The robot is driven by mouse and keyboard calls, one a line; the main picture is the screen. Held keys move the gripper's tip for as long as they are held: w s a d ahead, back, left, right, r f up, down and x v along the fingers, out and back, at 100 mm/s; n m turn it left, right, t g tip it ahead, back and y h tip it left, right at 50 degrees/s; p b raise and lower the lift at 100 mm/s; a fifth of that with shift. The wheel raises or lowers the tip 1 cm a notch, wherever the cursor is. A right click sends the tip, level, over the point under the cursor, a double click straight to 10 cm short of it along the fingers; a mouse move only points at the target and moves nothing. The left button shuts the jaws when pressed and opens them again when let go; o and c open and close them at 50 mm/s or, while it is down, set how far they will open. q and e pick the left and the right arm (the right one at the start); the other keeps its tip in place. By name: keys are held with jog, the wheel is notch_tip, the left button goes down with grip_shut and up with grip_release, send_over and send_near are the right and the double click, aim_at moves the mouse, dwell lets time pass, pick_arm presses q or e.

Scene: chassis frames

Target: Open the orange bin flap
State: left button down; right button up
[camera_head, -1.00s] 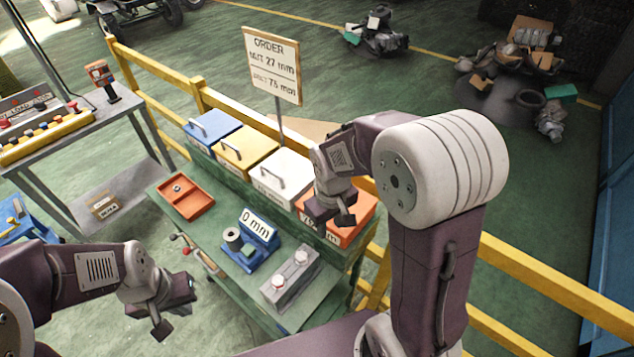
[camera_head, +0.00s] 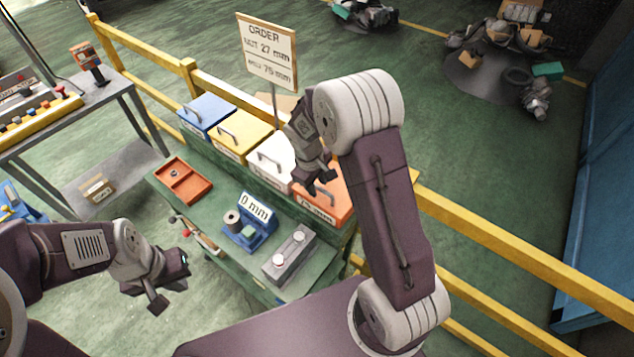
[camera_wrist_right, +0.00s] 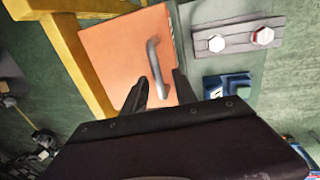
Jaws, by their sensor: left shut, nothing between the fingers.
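The orange bin flap (camera_head: 341,204) is at the right end of the row of bins and looks closed. It fills the upper middle of the right wrist view (camera_wrist_right: 110,48), with its grey bar handle (camera_wrist_right: 154,62). My right gripper (camera_head: 318,188) is over the flap and partly hides it. In the right wrist view its two dark fingers (camera_wrist_right: 160,88) are apart, with the handle's lower end between or just beyond them; I cannot tell whether they touch it. My left gripper (camera_head: 170,292) is shut and empty, left of the bench.
White (camera_head: 268,158), yellow (camera_head: 232,143) and blue (camera_head: 202,113) bins stand left of the orange one. The green bench holds an orange tray (camera_head: 184,187), a blue gauge (camera_head: 252,232) and a grey block (camera_head: 288,255). A yellow rail (camera_head: 520,242) runs behind.

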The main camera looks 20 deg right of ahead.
jog(key=shift+s+d, duration=0.15)
jog(key=shift+d, duration=0.15)
jog(key=shift+c, duration=1.2)
jog(key=c, duration=0.5)
